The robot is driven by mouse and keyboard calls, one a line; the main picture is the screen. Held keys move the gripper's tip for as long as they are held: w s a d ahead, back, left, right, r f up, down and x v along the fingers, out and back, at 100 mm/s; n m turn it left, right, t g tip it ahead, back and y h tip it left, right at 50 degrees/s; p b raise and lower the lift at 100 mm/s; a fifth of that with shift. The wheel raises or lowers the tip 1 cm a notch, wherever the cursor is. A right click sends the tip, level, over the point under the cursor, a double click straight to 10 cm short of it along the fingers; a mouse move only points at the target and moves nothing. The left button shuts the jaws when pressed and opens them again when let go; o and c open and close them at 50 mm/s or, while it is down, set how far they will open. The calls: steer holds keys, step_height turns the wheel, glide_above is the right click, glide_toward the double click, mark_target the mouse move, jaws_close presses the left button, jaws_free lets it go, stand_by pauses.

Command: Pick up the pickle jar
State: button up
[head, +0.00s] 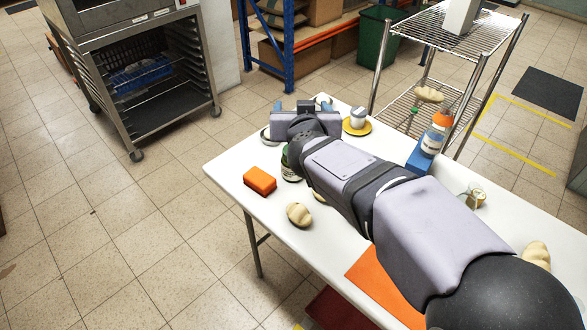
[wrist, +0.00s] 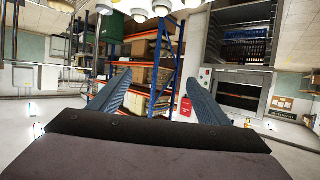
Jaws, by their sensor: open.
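A dark green jar with a pale label (head: 291,172), which looks like the pickle jar, stands on the white table (head: 228,161). My arm hides part of it in the head view. My gripper (head: 303,104) is beyond the jar, over the far end of the table, facing away from it. Its two blue fingers are spread with nothing visible between them. In the wrist view the gripper (wrist: 158,78) is open and empty, with the room behind it. I cannot make out the green jar there.
An orange block (head: 260,181) and a tan lump (head: 299,214) lie near the left edge. A white jar (head: 357,118) sits on a yellow saucer. A small jar (head: 474,195) is to the right.

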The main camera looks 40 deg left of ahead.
step_height(320, 180, down, 19)
steer(key=a, duration=0.2)
steer(key=shift+a+r, duration=0.15)
steer(key=shift+a, duration=0.25)
steer(key=shift+w, duration=0.15)
steer(key=shift+p+x, duration=0.7)
steer(key=shift+x, duration=1.85)
steer(key=shift+r, duration=0.1)
steer(key=c, duration=1.6)
steer(key=shift+w+r, duration=0.1)
steer(key=shift+r, duration=0.1)
